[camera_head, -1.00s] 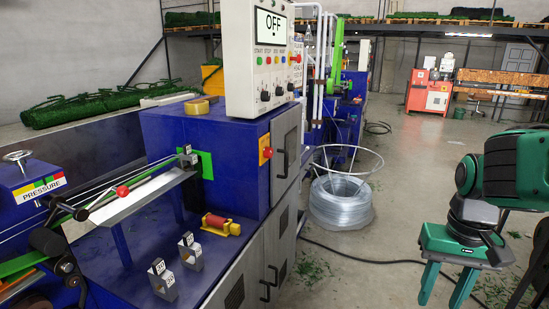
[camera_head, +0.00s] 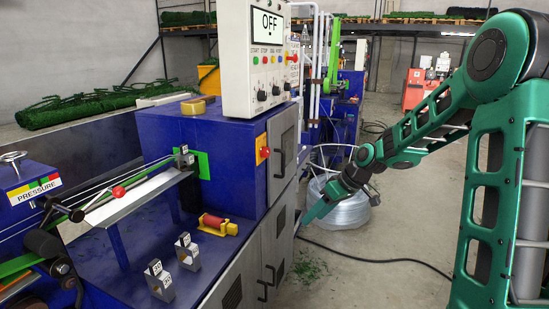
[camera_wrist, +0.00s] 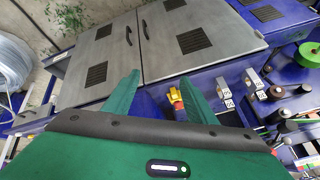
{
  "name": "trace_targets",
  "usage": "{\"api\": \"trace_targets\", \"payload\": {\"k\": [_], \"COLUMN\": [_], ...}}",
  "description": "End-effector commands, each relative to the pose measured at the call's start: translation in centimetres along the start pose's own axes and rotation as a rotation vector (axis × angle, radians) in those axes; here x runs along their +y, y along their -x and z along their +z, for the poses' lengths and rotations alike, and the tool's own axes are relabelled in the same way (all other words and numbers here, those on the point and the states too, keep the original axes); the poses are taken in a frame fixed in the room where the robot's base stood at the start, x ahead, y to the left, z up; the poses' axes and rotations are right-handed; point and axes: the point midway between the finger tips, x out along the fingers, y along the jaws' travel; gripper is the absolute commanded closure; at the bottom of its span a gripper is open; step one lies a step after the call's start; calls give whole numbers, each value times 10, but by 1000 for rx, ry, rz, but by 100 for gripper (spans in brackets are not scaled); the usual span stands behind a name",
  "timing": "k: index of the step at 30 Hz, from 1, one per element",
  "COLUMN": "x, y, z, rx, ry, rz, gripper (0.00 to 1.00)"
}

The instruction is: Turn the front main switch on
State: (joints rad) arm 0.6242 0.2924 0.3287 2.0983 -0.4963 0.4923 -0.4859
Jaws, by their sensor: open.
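A red rotary switch on a yellow plate (camera_head: 264,150) is on the side of the blue machine housing, beside a grey cabinet door. It looks like the main switch; I cannot read its setting. The control panel (camera_head: 254,60) above shows "OFF" on its screen. My gripper (camera_head: 313,213) is to the right of the machine, lower than the switch and apart from it, pointing down and left. In the wrist view my gripper (camera_wrist: 160,80) has its two green fingers spread with nothing between them. I cannot make out the switch in the wrist view.
Grey cabinet doors with dark handles (camera_wrist: 128,36) lie ahead of the fingers. A red roll on a yellow holder (camera_head: 214,224) and two grey blocks (camera_head: 160,280) sit on the blue ledge. A wire coil (camera_head: 345,205) stands on the floor behind my gripper.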

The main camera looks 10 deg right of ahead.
Motion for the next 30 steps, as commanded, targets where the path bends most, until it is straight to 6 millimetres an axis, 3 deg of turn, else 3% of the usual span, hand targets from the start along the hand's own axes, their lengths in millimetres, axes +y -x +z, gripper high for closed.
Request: {"api": "trace_targets", "payload": {"k": [3, 7, 11, 15, 23, 30], "x": [6, 13, 24, 42, 67, 63], "y": [-23, -33, -25, -3, 30, 24], "z": [-42, -90, -135, -170, -197, -214], "rx": [141, 329, 541, 751, 965, 982], "ry": [78, 151, 201, 228, 239, 242], "rz": [-95, -180, -240, -268, -269, -268], "gripper": [48, 48, 48, 48, 48, 48]}}
